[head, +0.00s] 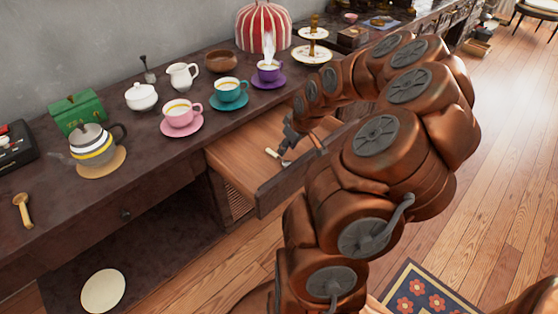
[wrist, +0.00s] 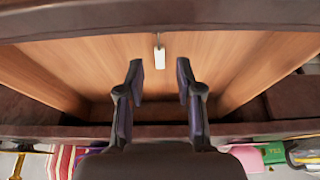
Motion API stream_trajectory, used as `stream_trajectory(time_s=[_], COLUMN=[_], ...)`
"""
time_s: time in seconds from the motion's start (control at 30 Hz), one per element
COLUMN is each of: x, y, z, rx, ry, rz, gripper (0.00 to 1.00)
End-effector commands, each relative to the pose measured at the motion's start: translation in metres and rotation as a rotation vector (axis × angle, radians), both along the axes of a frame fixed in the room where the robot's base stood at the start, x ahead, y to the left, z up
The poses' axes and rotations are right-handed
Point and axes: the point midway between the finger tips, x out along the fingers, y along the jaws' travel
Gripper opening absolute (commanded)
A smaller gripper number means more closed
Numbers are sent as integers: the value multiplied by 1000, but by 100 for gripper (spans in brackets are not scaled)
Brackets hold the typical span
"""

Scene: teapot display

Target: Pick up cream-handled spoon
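The cream-handled spoon (head: 272,153) lies in an open wooden drawer (head: 235,160) below the tabletop. In the wrist view the spoon's pale handle (wrist: 159,57) shows near the top centre, with a thin dark part above it. My gripper (head: 289,142) is over the drawer, close to the spoon in the head view. In the wrist view my gripper (wrist: 159,75) is open, its two dark fingers apart with nothing between them. The spoon's handle appears just beyond the fingertips, in line with the gap. The spoon's far end is hard to make out.
The drawer's side walls and front panel (head: 290,184) surround the spoon. Above, the dark tabletop holds a pink cup (head: 181,115), a teal cup (head: 228,92), a purple cup (head: 268,72) and a striped cosy (head: 263,27). A wooden spoon (head: 22,210) lies at far left.

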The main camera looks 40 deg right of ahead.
Motion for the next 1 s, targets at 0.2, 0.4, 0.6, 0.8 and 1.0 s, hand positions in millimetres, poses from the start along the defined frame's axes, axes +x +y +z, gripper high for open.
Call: stream_trajectory(time_s=[0.2, 0.4, 0.6, 0.8, 1.0], x=[5, 7, 12, 18, 19], y=[1, 0, -1, -2, -2], z=[-13, -26, -50, -63, -63], rx=[1, 2, 3, 1, 0], ry=[-1, 0, 3, 0, -1], rz=[1, 1, 1, 1, 1], gripper=[35, 35, 35, 35, 35])
